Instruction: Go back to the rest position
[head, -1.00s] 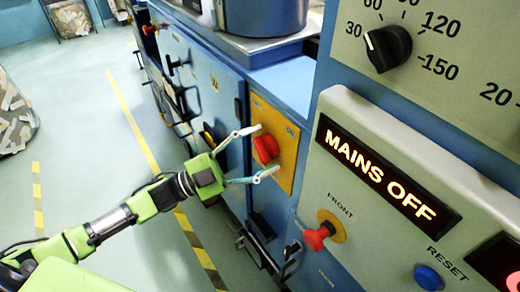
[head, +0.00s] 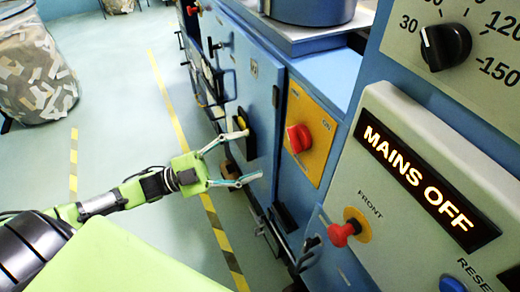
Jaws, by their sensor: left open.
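My left gripper (head: 252,155) is open and empty, its two thin fingers spread and pointing right. It is in front of the blue cabinet, to the left of the red rotary switch (head: 299,138) and apart from it. The switch sits on a yellow plate (head: 321,127) on the blue machine. The lit display (head: 415,178) reads MAINS OFF. My right gripper is not in view.
A red push button (head: 342,233) marked FRONT sticks out from the panel at the right, with a blue RESET button (head: 452,284) below. A black dial (head: 446,46) is above. A bin of paper scraps (head: 35,70) stands far left. Floor on the left is clear.

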